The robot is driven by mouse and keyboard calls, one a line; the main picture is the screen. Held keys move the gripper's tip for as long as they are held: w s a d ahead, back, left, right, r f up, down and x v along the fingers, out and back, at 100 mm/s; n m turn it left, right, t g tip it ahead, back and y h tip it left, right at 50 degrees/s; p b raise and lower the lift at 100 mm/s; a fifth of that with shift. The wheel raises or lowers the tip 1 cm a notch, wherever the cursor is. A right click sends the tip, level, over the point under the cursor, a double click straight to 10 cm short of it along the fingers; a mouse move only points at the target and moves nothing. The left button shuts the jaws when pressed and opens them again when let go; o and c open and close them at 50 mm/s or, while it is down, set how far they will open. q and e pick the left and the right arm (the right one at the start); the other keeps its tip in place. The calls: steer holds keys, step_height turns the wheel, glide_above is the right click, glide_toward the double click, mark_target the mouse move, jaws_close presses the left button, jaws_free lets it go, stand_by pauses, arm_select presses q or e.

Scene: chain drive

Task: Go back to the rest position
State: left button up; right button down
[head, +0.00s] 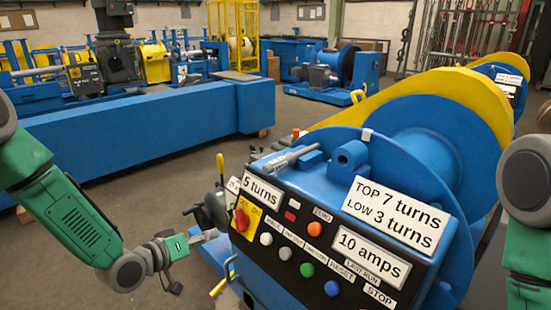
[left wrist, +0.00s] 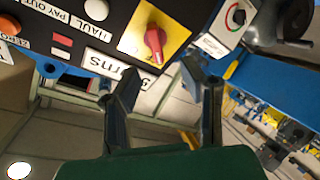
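My left gripper (left wrist: 162,72) is open and empty in the left wrist view, its two dark fingers spread apart. Beyond the fingertips is a red rotary switch (left wrist: 153,42) on a yellow plate; no contact shows. In the head view the switch (head: 241,220) sits at the left end of the black control panel (head: 322,262), and my left gripper (head: 194,258) is to the left of it. My right arm shows at the right edge of the head view, but its gripper is out of view.
The panel belongs to a blue winch with a large drum flange (head: 440,175) and yellow rim (head: 470,95). A crank handle (head: 218,200) stands at the panel's left. A long blue beam (head: 150,120) lies behind. Grey floor between is open.

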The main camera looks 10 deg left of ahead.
arm_select(q)
steer(key=s+d+f+m+g+y, duration=0.1)
steer(key=s+f+g, duration=0.2)
steer(key=s+f, duration=0.45)
steer(key=s+d+f+m+g+y, duration=0.1)
steer(key=s+d+f+g+y, duration=0.3)
steer(key=s, duration=0.6)
steer(key=s+a+f+g, duration=0.1)
steer(key=s+a, duration=0.1)
steer(key=s, duration=0.4)
steer(key=s+a+f+m+g+y, duration=0.1)
steer(key=s+a+g, duration=0.1)
steer(key=s, duration=0.4)
steer(key=s+a+f+g, duration=0.2)
steer(key=s+a, duration=0.1)
steer(key=s, duration=0.4)
steer(key=shift+a+y, duration=0.3)
steer(key=shift+a, duration=0.1)
steer(key=shift+f, duration=0.1)
